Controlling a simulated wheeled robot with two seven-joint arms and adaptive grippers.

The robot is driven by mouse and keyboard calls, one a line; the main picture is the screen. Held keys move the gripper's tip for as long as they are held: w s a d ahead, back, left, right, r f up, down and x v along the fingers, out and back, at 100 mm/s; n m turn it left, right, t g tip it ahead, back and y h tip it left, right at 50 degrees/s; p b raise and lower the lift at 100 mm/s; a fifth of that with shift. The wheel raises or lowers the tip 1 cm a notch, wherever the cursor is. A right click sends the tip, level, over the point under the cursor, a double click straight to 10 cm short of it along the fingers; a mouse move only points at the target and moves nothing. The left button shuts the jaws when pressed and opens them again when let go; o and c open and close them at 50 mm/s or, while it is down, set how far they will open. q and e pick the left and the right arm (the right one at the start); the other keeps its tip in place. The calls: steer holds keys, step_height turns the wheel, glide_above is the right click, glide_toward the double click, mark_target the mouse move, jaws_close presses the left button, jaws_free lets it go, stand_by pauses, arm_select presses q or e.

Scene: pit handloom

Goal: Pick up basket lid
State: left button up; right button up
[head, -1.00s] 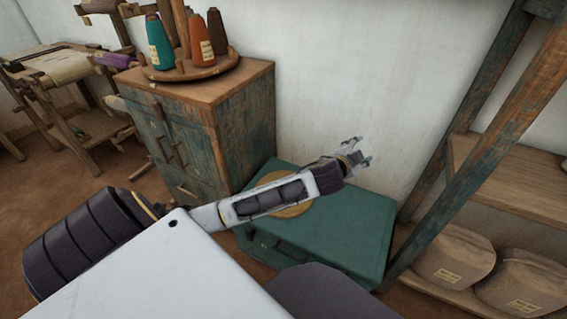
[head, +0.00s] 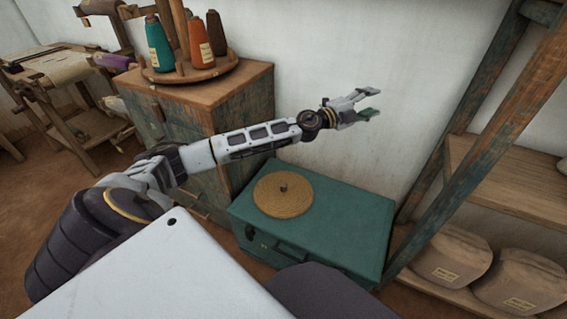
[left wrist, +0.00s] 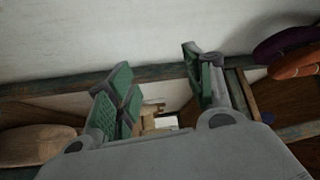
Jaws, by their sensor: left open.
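The basket lid (head: 283,195) is a round, tan woven disc with a small dark knob at its centre. It lies flat on top of a green chest (head: 345,225), toward its left side, and shows whole in the head view. My left gripper (head: 372,102) is open and empty, raised above and to the right of the lid, in front of the white wall. In the left wrist view its green-padded fingers (left wrist: 160,95) stand apart with nothing between them; I cannot make out the lid there. My right gripper is not in view.
A worn wooden cabinet (head: 240,100) stands left of the chest, with a round stand of thread cones (head: 200,75) on top. A shelf frame (head: 480,150) with cloth-like sacks (head: 450,258) stands at the right. A loom (head: 70,90) is at the far left.

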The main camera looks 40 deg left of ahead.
arm_select(q)
steer(key=s+a+f+m+g+y, duration=0.1)
steer(key=s+a+f+g, duration=0.1)
steer(key=a+f+g, duration=0.45)
steer(key=s+a+f+m+g, duration=0.1)
steer(key=s+a+f+g, duration=0.15)
steer(key=f, duration=0.75)
steer(key=s+a+f+n+g+y, duration=0.5)
steer(key=s+a+f+n+g, duration=0.2)
steer(key=s+a, duration=0.5)
step_height(320, 180, down, 3)
steer(key=shift+s+a+r+g, duration=0.1)
steer(key=shift+s+a+g, duration=0.2)
steer(key=shift+a+g, duration=0.45)
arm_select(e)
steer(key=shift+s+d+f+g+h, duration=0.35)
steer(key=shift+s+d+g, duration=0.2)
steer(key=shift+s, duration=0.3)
arm_select(q)
steer(key=shift+d, duration=0.1)
